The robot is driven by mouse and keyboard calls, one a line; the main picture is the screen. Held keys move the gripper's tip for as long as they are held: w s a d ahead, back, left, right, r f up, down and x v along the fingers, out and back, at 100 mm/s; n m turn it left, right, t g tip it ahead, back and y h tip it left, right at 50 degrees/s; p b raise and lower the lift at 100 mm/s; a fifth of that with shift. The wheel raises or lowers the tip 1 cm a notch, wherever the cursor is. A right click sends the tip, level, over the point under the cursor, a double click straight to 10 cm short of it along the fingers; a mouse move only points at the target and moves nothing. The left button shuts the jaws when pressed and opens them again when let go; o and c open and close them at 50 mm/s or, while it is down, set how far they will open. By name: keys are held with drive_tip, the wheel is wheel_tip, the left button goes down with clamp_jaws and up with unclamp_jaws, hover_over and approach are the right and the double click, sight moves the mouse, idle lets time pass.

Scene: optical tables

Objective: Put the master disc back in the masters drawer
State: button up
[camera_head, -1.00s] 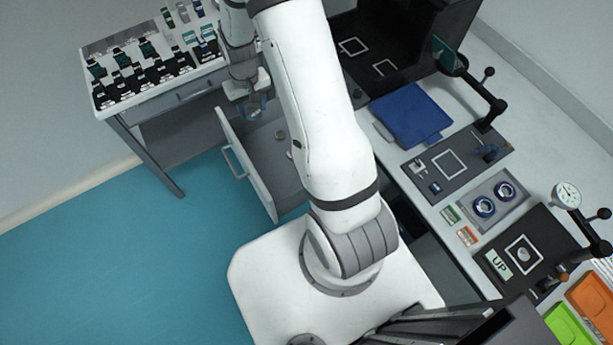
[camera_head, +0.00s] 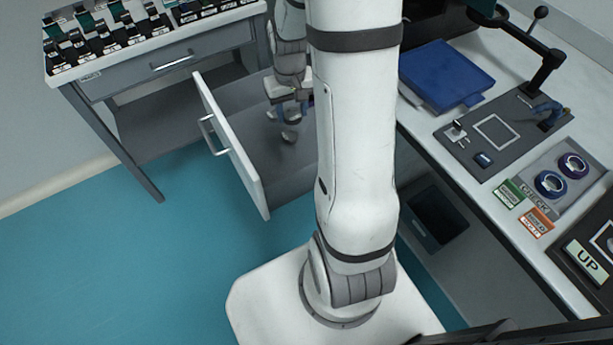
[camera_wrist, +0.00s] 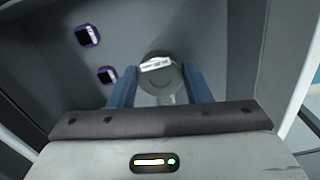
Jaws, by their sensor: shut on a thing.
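My gripper (camera_head: 293,112) hangs over the open drawer (camera_head: 236,152), with its blue fingers pointing down. In the wrist view my gripper (camera_wrist: 160,78) is shut on a grey disc (camera_wrist: 158,84) with a small white label. The disc sits between the two fingertips, over the drawer's grey floor. Its height above the floor is hard to tell. Two small purple-edged pieces (camera_wrist: 88,35) (camera_wrist: 107,75) with dark and white faces lie in the drawer, left of the disc. My arm hides the drawer's right part.
A bench (camera_head: 165,45) with rows of small labelled items stands at the upper left. The teal floor is clear at left.

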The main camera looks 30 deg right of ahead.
drive_tip(key=b, duration=0.8)
approach(308, 162)
wheel_tip(308, 162, down, 6)
drive_tip(key=b, duration=0.3)
drive_tip(key=shift+a+f, duration=0.1)
drive_tip(key=shift+f, duration=0.05)
drive_tip(key=shift+b, duration=0.3)
drive_tip(key=shift+f, duration=0.1)
drive_tip(key=o, duration=1.1)
drive_tip(key=shift+o, duration=0.2)
wheel_tip(308, 162, up, 12)
drive_tip(key=p, duration=0.4)
